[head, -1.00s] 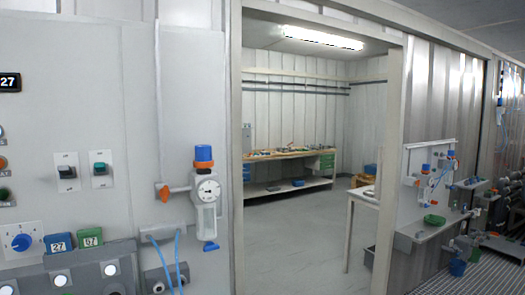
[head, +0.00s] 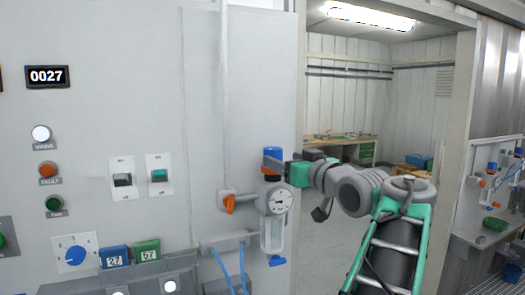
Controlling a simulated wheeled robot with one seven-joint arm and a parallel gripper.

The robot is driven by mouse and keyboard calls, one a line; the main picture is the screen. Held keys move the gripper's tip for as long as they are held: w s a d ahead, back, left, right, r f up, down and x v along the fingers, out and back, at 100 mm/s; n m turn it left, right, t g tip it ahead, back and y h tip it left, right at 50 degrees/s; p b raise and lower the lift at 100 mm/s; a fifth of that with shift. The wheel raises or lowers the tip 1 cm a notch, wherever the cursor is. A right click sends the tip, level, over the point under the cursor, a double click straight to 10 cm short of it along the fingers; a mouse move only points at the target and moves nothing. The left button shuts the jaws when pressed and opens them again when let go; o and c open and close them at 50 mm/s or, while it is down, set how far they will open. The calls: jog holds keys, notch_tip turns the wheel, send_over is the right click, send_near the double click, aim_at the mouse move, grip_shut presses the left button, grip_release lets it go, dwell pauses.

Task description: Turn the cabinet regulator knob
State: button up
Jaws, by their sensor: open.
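The regulator (head: 273,235) is on the pale cabinet wall at the right of the panel in the head view, with a round gauge (head: 275,201) and a clear bowl below it. Its blue knob (head: 271,152) sits on top. My gripper (head: 274,164) is open and comes in from the right at the knob's height. Its fingers overlap the knob in the picture and hide part of it and its orange band. I cannot tell whether they touch it.
An orange valve handle (head: 230,204) is left of the regulator, and blue hoses (head: 242,268) hang below. Switches and a blue dial (head: 75,254) are further left. An open doorway with a workbench (head: 345,141) lies behind my arm.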

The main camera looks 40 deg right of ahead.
aim_at(278, 156)
jog(key=shift+w+r+p, duration=0.25)
jog(key=shift+r+p, duration=0.05)
jog(key=shift+r, duration=0.05)
jog(key=p+x, duration=0.2)
jog(key=x, duration=0.3)
jog(key=shift+w+d+f, duration=0.1)
jog(key=shift+w+d, duration=0.05)
jog(key=shift+w, duration=0.1)
jog(key=shift+w+f, duration=0.1)
jog(key=shift+w, duration=0.05)
jog(key=shift+c, duration=0.6)
